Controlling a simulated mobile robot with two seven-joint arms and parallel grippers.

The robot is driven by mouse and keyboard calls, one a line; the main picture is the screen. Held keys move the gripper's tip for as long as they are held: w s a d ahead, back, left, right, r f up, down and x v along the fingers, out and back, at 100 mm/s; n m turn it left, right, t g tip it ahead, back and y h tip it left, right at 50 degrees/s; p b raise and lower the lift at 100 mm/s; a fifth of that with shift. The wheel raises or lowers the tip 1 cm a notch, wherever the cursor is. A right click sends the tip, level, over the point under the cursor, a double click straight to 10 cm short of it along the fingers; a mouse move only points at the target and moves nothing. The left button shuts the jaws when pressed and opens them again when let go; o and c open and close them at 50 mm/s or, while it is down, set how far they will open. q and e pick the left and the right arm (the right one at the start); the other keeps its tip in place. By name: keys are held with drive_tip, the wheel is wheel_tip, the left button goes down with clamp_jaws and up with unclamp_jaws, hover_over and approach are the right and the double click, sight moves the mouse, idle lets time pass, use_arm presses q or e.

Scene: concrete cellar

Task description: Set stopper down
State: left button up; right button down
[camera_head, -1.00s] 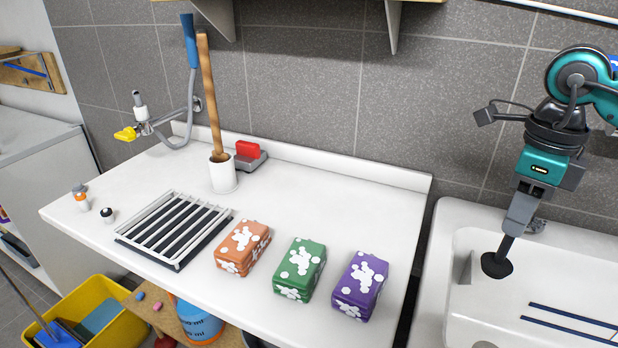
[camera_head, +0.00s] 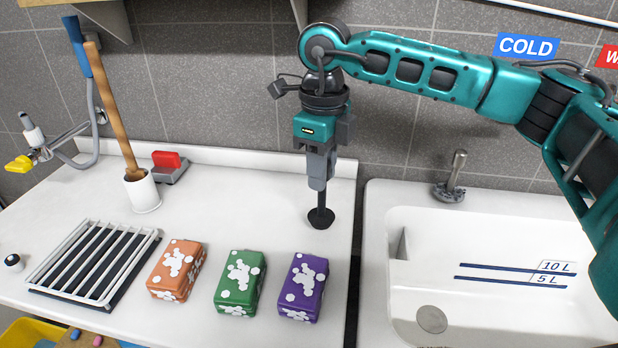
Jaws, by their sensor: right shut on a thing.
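The stopper (camera_head: 321,217) is black, with a round flat base and an upright stem. My right gripper (camera_head: 320,186) points down and is shut on the top of the stem. The stopper is upright over the right end of the white counter (camera_head: 270,205), behind the purple box. Whether its base touches the counter or hovers just above it, I cannot tell. My left gripper is not in view.
A purple box (camera_head: 303,287), a green box (camera_head: 240,283) and an orange box (camera_head: 176,270) stand along the counter's front. A slatted rack (camera_head: 92,262) lies left of them. The sink (camera_head: 480,225), with a drain (camera_head: 432,319), is at right. A white cup (camera_head: 142,192) holds a wooden handle.

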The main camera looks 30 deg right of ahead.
sight(310, 215)
drive_tip(key=shift+w+a+f, duration=0.2)
drive_tip(key=shift+a+f, duration=0.05)
drive_tip(key=shift+f, duration=0.35)
drive_tip(key=shift+w+a+f, duration=0.25)
drive_tip(key=shift+f, duration=0.3)
drive_tip(key=shift+w+a+f, duration=0.2)
drive_tip(key=shift+a+f, duration=0.05)
drive_tip(key=shift+f, duration=0.35)
drive_tip(key=shift+f, duration=0.15)
drive_tip(key=c, duration=0.9)
unclamp_jaws()
wheel_tip(310, 215, up, 8)
drive_tip(key=shift+f, duration=0.1)
